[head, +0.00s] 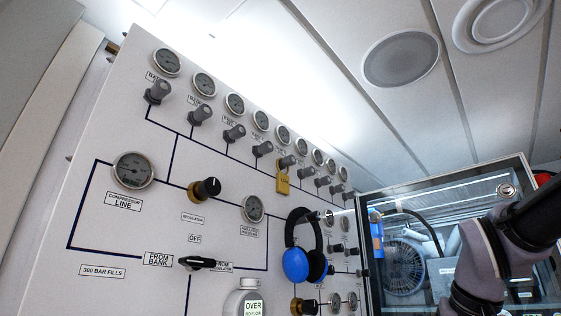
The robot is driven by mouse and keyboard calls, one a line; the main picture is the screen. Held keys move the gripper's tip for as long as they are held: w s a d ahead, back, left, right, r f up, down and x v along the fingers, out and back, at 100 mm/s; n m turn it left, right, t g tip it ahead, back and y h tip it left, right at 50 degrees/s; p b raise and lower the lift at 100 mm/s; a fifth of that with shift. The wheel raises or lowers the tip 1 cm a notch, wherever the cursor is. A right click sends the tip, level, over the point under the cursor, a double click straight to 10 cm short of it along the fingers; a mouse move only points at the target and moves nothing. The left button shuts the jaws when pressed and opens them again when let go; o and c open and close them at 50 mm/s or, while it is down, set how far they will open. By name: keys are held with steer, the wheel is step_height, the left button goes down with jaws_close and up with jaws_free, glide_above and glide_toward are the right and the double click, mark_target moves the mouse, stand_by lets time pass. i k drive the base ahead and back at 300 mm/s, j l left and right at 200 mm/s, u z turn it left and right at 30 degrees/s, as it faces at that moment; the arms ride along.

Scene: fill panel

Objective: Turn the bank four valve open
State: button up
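A slanted row of grey bank valve knobs runs across the upper part of the white fill panel (110,240), each below a round gauge. The fourth knob from the left (263,149) sits under the fourth gauge (261,121). The labels there are too small to read, so I cannot confirm which is bank four, nor whether that valve is open. A yellow padlock or tag (283,183) hangs by the knob just right of it (287,163). My gripper is not in view; only links of my arm show at the lower right, well away from the knobs.
Blue and black ear defenders (297,262) hang on the lower panel. A black-knobbed regulator (206,189), a black selector handle (198,263) and a grey bottle-shaped device (246,300) are left of them. A glazed cabinet (405,262) stands right, behind my arm.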

mark_target(265, 147)
steer(key=u, duration=0.8)
steer(key=k+j, duration=0.1)
steer(key=k, duration=0.5)
steer(key=i+j+z, duration=0.15)
steer(key=j+z, duration=0.1)
steer(key=j, duration=0.2)
